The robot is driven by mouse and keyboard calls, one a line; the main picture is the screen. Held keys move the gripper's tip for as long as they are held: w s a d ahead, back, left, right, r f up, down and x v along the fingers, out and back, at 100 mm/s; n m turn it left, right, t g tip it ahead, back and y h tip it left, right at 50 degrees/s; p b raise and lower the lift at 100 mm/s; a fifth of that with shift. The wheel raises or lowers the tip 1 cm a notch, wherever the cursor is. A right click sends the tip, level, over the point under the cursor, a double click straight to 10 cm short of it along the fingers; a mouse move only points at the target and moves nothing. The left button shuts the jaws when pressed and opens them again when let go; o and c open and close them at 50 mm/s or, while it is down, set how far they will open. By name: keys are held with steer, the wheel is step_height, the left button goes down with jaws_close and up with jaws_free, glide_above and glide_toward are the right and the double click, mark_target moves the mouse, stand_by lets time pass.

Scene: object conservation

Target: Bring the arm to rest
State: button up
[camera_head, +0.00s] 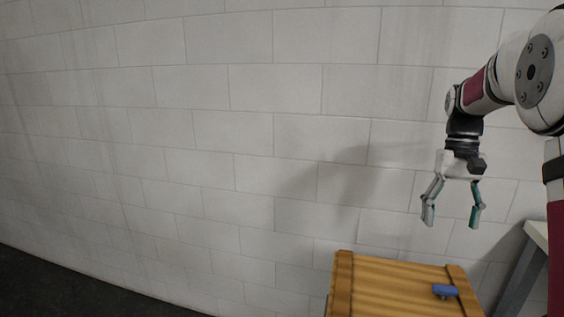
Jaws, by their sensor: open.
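My gripper (451,222) hangs at the right of the view, pointing down, with its two fingers spread apart and nothing between them. My arm (483,92) reaches in from the right edge, bent so that the gripper points downward. The gripper appears above the wooden crate, apart from it. A small blue object (445,290) lies on the crate top below the gripper.
The wooden crate (392,285) stands at the bottom right, cut off by the frame's lower edge. A grey table (538,235) is at the right edge. A white block wall (220,130) fills the background. Dark floor (60,290) shows clear at the lower left.

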steer(key=s+a+r+n+t+p, duration=0.1)
steer(key=s+a+r+t, duration=0.1)
steer(key=s+a+r, duration=0.4)
steer(key=s+a+r+t+p, duration=0.1)
steer(key=s+a+r, duration=0.2)
steer(key=s+a, duration=0.35)
steer(key=s+a+f+n+t+p, duration=0.1)
steer(key=s+a+t, duration=0.1)
steer(key=s, duration=0.6)
steer(key=s+a+f+t+p, duration=0.1)
steer(key=s+a, duration=0.1)
steer(key=s, duration=0.7)
steer(key=shift+a+f+n+t+h+p, duration=0.25)
steer(key=shift+a+n+t+h+p, duration=0.1)
steer(key=shift+a+n+t+h, duration=0.05)
